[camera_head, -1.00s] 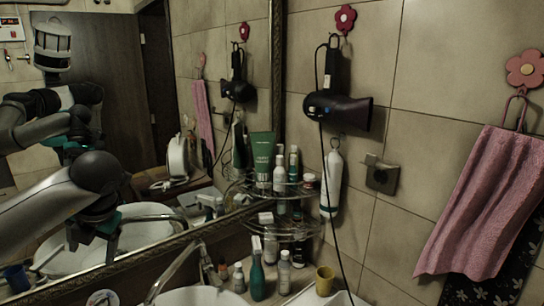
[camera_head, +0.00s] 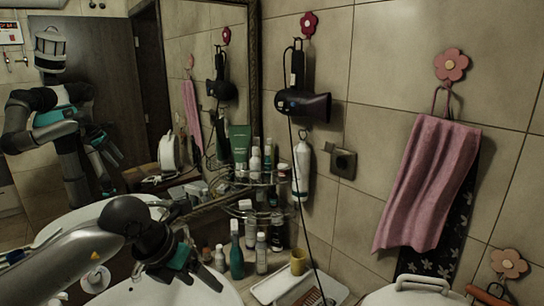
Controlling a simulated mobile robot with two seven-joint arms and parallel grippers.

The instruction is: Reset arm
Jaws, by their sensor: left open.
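My left arm comes in from the lower left, and my left gripper (camera_head: 190,273) hangs over the white basin (camera_head: 128,294). It is open, and nothing shows between its fingers. The fingers are dark and partly lost against the arm's wrist. A teal bottle (camera_head: 236,258) stands just to the right of the gripper, apart from it. My right gripper is not directly in view.
Several bottles stand by the basin and on a corner wire rack (camera_head: 262,180). A yellow cup (camera_head: 298,262) and a white tray (camera_head: 275,287) are to the right. A hair dryer (camera_head: 303,105) and a pink towel (camera_head: 430,180) hang on the wall. A large mirror (camera_head: 110,120) reflects me.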

